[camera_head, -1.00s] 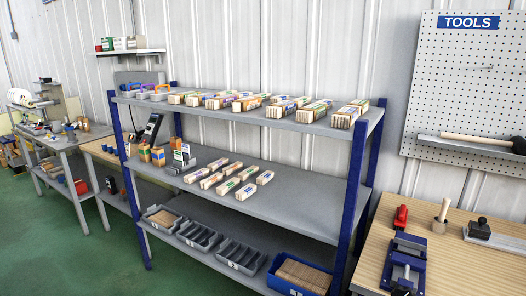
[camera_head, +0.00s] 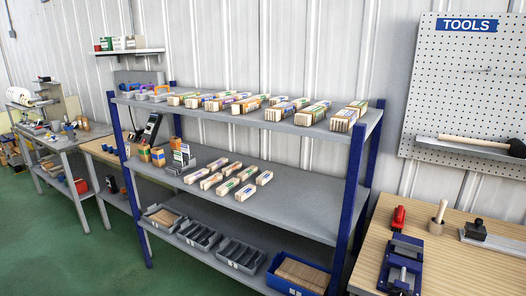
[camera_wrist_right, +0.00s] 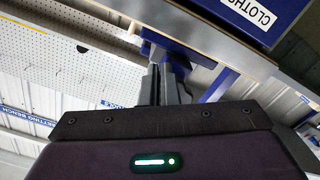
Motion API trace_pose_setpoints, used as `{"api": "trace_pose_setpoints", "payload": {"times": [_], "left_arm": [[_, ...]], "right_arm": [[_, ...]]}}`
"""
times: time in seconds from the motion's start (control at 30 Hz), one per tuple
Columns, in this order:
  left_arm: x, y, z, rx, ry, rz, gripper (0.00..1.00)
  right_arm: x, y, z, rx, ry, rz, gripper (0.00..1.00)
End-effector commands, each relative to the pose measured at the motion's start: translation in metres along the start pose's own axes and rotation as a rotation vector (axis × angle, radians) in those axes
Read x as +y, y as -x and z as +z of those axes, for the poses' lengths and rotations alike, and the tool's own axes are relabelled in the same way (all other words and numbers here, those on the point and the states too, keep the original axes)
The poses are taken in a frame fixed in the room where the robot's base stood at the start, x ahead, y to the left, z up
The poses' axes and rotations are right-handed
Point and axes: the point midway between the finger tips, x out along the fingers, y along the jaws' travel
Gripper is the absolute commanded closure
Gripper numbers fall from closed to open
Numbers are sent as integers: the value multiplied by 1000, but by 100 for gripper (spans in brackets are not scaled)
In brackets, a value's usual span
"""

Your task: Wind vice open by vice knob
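The blue vice (camera_head: 402,264) sits on the wooden bench top at the lower right of the head view. Its metal screw and slide show between the blue jaws. A dark part (camera_head: 400,287), perhaps the knob end, shows at its near end, close to the picture's bottom edge. Neither gripper shows in the head view. In the right wrist view, my right gripper's dark fingers (camera_wrist_right: 163,85) point up, close together, with nothing visible held between them. My left gripper is out of sight.
On the bench (camera_head: 452,262) stand a red tool (camera_head: 398,218), a wooden mallet-like tool (camera_head: 438,218) and a dark metal block (camera_head: 476,229). A blue-posted shelf (camera_head: 270,205) with boxes stands left of the bench. A pegboard (camera_head: 470,90) hangs behind. Green floor is clear at lower left.

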Motion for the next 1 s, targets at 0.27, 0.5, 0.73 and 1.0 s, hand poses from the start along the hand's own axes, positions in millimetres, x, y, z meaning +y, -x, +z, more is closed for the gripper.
{"api": "trace_pose_setpoints", "payload": {"times": [0.27, 0.5, 0.73, 1.0], "left_arm": [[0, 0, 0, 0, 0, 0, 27], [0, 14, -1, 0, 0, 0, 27], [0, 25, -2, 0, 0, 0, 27], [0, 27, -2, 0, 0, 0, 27]], "right_arm": [[3, -1, 2, 12, -3, 4, 100], [3, 24, 3, 5, -2, -1, 100], [2, 51, 5, 2, -1, -1, 100], [1, 60, 6, 3, -1, 0, 100]]}}
